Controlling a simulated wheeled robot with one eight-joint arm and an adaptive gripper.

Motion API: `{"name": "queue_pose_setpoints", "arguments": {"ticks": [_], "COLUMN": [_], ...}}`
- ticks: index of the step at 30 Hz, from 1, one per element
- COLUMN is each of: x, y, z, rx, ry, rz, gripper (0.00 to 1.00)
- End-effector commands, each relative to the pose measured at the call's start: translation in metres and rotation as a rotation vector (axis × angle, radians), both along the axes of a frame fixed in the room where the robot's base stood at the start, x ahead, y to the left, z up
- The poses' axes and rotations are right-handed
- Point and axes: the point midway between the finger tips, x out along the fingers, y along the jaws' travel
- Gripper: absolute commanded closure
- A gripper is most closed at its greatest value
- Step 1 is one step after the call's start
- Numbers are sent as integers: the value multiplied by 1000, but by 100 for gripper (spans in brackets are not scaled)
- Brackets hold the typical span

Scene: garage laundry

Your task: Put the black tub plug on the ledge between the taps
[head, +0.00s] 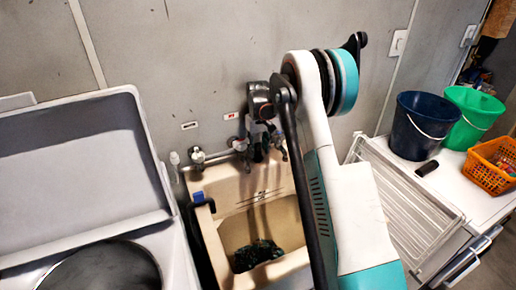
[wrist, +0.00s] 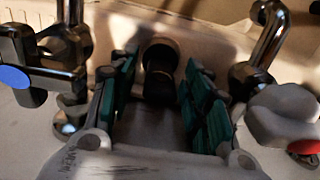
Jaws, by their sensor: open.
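A black rounded object that looks like the tub plug (wrist: 160,62) stands on the pale ledge at the sink's back, between the taps, in the wrist view. My gripper (wrist: 160,85) is open, with one green-padded finger on each side of it; I see gaps at both sides. The blue-marked tap (wrist: 25,75) is on the left and the red-marked tap (wrist: 283,117) on the right. In the head view my gripper (head: 264,146) is over the back of the beige sink (head: 212,222), and my arm hides part of the ledge. I cannot make out the plug there.
A dark bundle (head: 257,254) lies in the basin. A grey washer lid (head: 75,165) stands open at left. At right are a ribbed white rack (head: 405,195), a navy bucket (head: 420,125), a green bucket (head: 474,115) and an orange basket (head: 494,166). The wall is close behind the taps.

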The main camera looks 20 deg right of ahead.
Motion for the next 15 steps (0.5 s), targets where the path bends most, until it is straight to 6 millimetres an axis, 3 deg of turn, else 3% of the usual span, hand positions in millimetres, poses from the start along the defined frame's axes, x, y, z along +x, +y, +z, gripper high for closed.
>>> {"name": "queue_pose_setpoints", "arguments": {"ticks": [7,15], "x": [0,0], "y": [0,0], "z": [18,73], "rx": [0,0], "ry": [0,0], "rz": [0,0], "gripper": [55,55]}}
